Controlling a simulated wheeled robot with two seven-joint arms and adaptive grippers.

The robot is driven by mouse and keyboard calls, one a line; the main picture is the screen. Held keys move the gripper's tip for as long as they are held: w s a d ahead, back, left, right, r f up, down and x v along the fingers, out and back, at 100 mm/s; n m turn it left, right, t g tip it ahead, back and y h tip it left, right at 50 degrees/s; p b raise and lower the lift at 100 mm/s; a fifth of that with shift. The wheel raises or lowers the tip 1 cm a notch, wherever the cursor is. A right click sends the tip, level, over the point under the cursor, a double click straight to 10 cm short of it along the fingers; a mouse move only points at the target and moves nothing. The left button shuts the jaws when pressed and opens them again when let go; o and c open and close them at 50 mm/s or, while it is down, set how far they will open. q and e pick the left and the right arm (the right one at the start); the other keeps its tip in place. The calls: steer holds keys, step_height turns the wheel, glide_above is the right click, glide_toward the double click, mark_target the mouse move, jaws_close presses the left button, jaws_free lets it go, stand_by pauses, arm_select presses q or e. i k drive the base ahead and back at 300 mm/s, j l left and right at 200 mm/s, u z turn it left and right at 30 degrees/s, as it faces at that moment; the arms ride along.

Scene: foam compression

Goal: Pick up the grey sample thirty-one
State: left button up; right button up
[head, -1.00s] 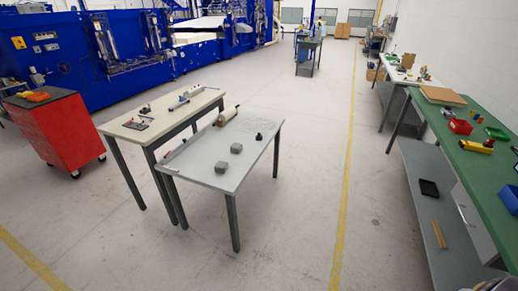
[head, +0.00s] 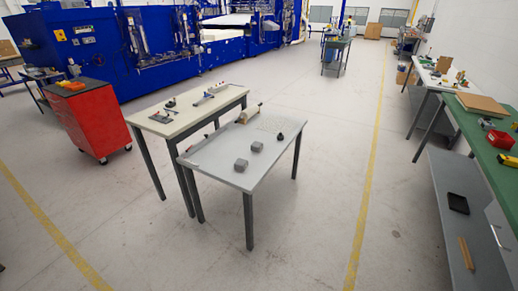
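Two small grey blocks sit apart on the grey-topped table (head: 215,165) in the head view. One grey block (head: 241,165) is nearer the table's front edge. The other grey block (head: 257,146) is a little farther back and to the right. No label can be read on either, so I cannot tell which is sample thirty-one. Neither of my grippers is in view.
A roller-like item (head: 249,114) and a small dark object (head: 279,136) are also on the grey table. A cream table (head: 150,120) with tools adjoins it behind. A red cabinet (head: 95,125) stands left, a green bench (head: 480,135) right. The floor in front is clear.

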mark_target(257, 147)
steer(key=i+l+z, duration=0.1)
steer(key=i+l, duration=0.15)
steer(key=i, duration=0.15)
steer(key=i+l, duration=0.2)
steer(key=i, duration=0.15)
steer(key=i+l+z, duration=0.15)
steer(key=i, duration=0.25)
